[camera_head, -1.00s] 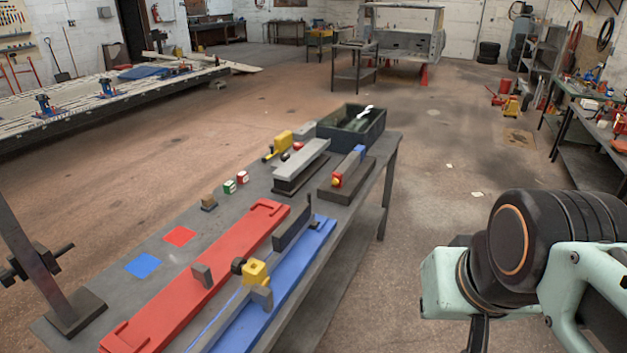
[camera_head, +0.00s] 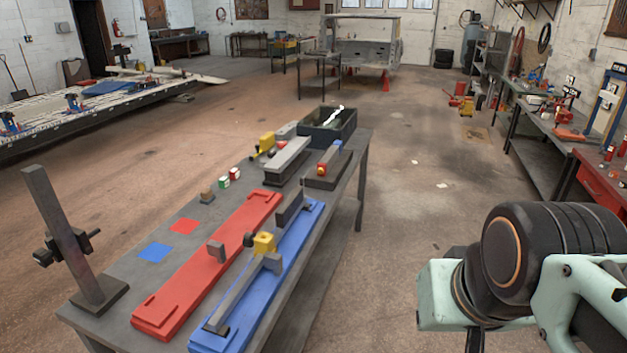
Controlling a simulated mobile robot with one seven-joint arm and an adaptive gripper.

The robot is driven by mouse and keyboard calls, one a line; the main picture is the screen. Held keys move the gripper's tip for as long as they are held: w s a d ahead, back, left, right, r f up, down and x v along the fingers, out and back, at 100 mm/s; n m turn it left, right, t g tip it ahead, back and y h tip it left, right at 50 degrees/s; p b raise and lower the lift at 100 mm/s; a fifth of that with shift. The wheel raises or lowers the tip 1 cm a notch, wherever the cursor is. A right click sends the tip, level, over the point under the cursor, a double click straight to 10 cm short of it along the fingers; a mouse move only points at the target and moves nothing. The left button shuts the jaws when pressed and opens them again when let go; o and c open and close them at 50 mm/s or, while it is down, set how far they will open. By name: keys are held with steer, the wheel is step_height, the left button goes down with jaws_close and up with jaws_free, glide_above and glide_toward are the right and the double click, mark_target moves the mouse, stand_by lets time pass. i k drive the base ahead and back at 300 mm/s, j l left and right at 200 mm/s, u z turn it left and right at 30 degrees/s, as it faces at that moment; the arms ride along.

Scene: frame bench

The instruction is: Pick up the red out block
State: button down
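A small block with a red side and a pale marked face (camera_head: 235,174) stands on the grey bench (camera_head: 182,205), left of the middle. It is probably the red out block, but its marking is too small to read. A similar green and white block (camera_head: 223,181) stands close beside it, nearer to me. Part of my arm, pale green with a black joint, shows at the lower right, well right of the bench. My gripper's fingers are not in view.
A red rail (camera_head: 190,295) and a blue rail fixture (camera_head: 300,240) lie along the bench. A dark post (camera_head: 60,225) stands at its near left corner. Flat red (camera_head: 183,226) and blue (camera_head: 155,253) squares lie nearby. A dark bin (camera_head: 335,135) sits at the far end. Open floor lies right of the bench.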

mark_target(234, 174)
steer(key=k+j+z, duration=0.35)
steer(key=j, duration=0.25)
steer(key=k+j+z, duration=0.15)
steer(key=j, duration=0.2)
steer(key=k+j+z, duration=0.1)
steer(key=k+j, duration=0.15)
steer(key=k+j+z, duration=0.15)
steer(key=j, duration=0.25)
steer(key=j+z, duration=0.1)
steer(key=j, duration=0.3)
steer(key=j+z, duration=0.1)
steer(key=j, duration=0.3)
steer(key=k+j+z, duration=0.15)
steer(key=j, duration=0.2)
steer(key=k+j+z, duration=0.1)
steer(key=j, duration=0.3)
steer(key=k+j+z, duration=0.1)
steer(key=j, duration=0.25)
steer(key=k+j+z, duration=0.1)
steer(key=j, duration=0.3)
steer(key=k+j+z, duration=0.15)
steer(key=j, duration=0.2)
steer(key=k+j+z, duration=0.1)
steer(key=j, duration=0.25)
steer(key=k+j+z, duration=0.1)
steer(key=j, duration=0.3)
steer(key=j+z, duration=0.2)
steer(key=j, duration=0.55)
